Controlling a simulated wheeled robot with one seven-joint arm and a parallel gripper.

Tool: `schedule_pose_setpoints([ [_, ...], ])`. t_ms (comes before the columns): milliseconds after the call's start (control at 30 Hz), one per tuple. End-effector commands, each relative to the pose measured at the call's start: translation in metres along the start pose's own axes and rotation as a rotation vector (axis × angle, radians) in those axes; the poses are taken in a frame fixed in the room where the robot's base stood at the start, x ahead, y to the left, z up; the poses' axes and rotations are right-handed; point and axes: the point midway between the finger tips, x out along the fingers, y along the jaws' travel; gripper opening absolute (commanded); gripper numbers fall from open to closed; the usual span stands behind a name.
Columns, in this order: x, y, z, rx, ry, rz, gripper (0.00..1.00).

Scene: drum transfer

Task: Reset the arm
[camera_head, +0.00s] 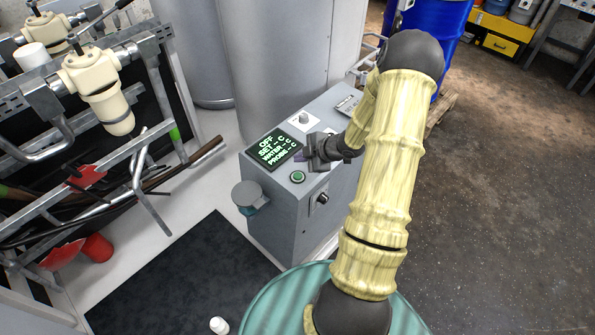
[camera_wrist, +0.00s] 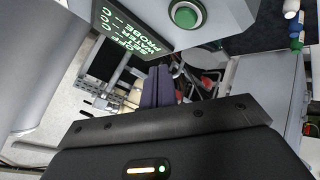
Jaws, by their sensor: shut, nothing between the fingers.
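My arm (camera_head: 385,165) reaches down from the upper right over a grey control box. My gripper (camera_head: 300,157) is beside the box's dark screen (camera_head: 273,148) with green text, close over the box top. I cannot tell if it touches the box. In the wrist view, the purple fingers of my gripper (camera_wrist: 158,84) are together with nothing between them. The screen also shows there (camera_wrist: 130,32), as does a green round button (camera_wrist: 186,14).
The control box (camera_head: 268,208) has a knob on its front. A teal drum (camera_head: 275,300) stands below my arm, a blue drum (camera_head: 425,50) at the back. A metal rack with pipes and cream filter housings (camera_head: 105,95) fills the left. Open floor (camera_head: 500,200) lies on the right.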

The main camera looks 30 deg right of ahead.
Motion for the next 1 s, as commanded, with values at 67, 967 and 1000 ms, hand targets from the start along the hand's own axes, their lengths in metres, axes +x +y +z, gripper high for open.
schedule_pose_setpoints([
  [67,0.000,-0.001,0.000,0.000,0.000,-0.001,0.00],
  [967,-0.006,0.007,-0.015,0.066,-0.091,-0.006,0.00],
  [1000,-0.009,0.010,-0.021,0.096,-0.126,-0.006,0.00],
])
